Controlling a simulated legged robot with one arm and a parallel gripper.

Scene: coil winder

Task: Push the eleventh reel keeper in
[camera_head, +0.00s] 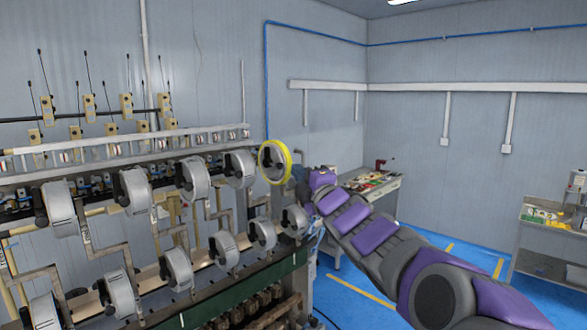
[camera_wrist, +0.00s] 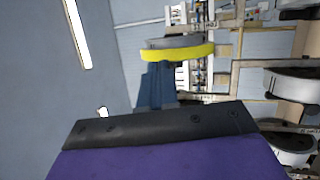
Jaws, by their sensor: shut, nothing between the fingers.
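The yellow-rimmed reel (camera_head: 288,155) is at the right end of the winder's upper row of reels. It also shows in the wrist view as a yellow band (camera_wrist: 178,53) on a grey reel. A dark keeper (camera_head: 272,161) seems to sit at its hub in the head view; its exact position is too small to tell. My gripper (camera_head: 298,174) is just right of the yellow-rimmed reel. In the wrist view its blue-grey fingers (camera_wrist: 157,78) are together and empty, close below the yellow band. Whether they touch the reel or keeper I cannot tell.
Several grey reels (camera_head: 193,180) fill the winder's two rows, with metal brackets between them. More reels (camera_wrist: 285,82) show at right in the wrist view. A workbench (camera_head: 378,188) stands behind my arm, and a shelf (camera_head: 548,230) at far right. Blue floor (camera_head: 350,290) is open.

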